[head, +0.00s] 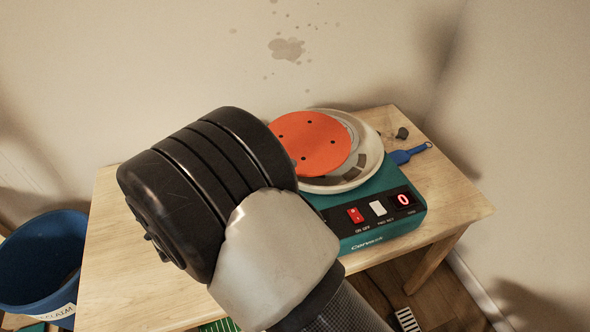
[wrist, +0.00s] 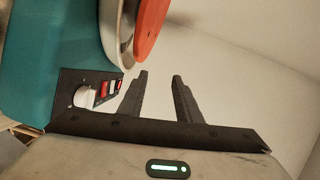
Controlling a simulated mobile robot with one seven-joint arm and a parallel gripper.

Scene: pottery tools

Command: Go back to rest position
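My gripper (wrist: 160,76) shows in the wrist view with its two dark fingers apart and nothing between them. In the head view my arm's black and silver links fill the middle, and the fingers are hidden. A teal pottery wheel (head: 386,229) with red and white switches stands on the table, partly behind my arm. An orange round bat (head: 312,140) lies on its head inside a pale basin (head: 362,176). In the wrist view the wheel's teal body (wrist: 45,50), the basin's edge and the orange bat (wrist: 150,25) lie left of and above the fingers, apart from them.
The wooden table (head: 110,255) has bare space at its left. A blue-handled tool (head: 403,156) and a small dark piece (head: 402,133) lie behind the wheel at right. A blue labelled bucket (head: 42,255) stands at far left. A wall (head: 150,60) rises behind.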

